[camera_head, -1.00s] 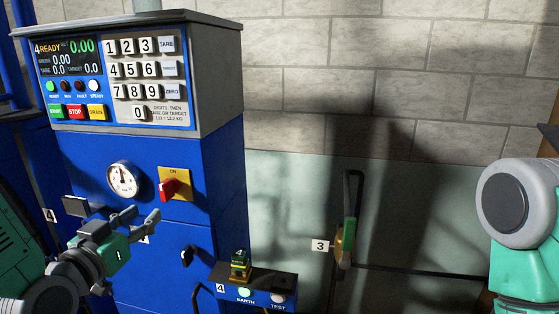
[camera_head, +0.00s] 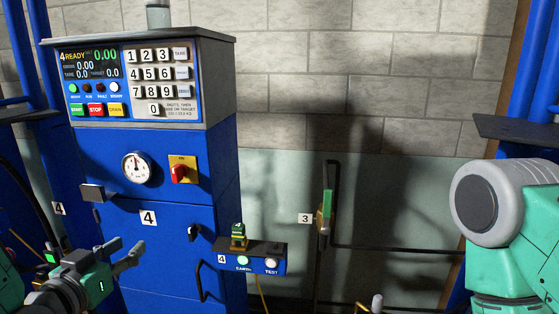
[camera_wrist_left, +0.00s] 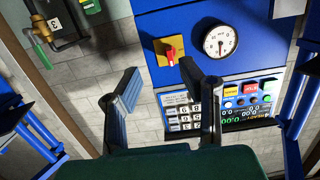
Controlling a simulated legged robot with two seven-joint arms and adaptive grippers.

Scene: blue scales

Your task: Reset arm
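My left gripper (camera_head: 130,254) is at the lower left of the head view, in front of the lower door of the blue cabinet (camera_head: 180,230). Its fingers are spread and nothing is between them. In the left wrist view the open fingers (camera_wrist_left: 165,105) point towards the cabinet, which appears upside down there. My right arm (camera_head: 500,220) shows at the right edge of the head view as a green and grey link. Its gripper is out of view.
The cabinet carries a keypad (camera_head: 155,75), a display reading READY, a gauge (camera_head: 136,168) and a red knob on a yellow plate (camera_head: 182,170). An earth/test box (camera_head: 255,258) juts out on its right. A green-handled valve (camera_head: 326,210) is by label 3. Blue posts flank the cabinet.

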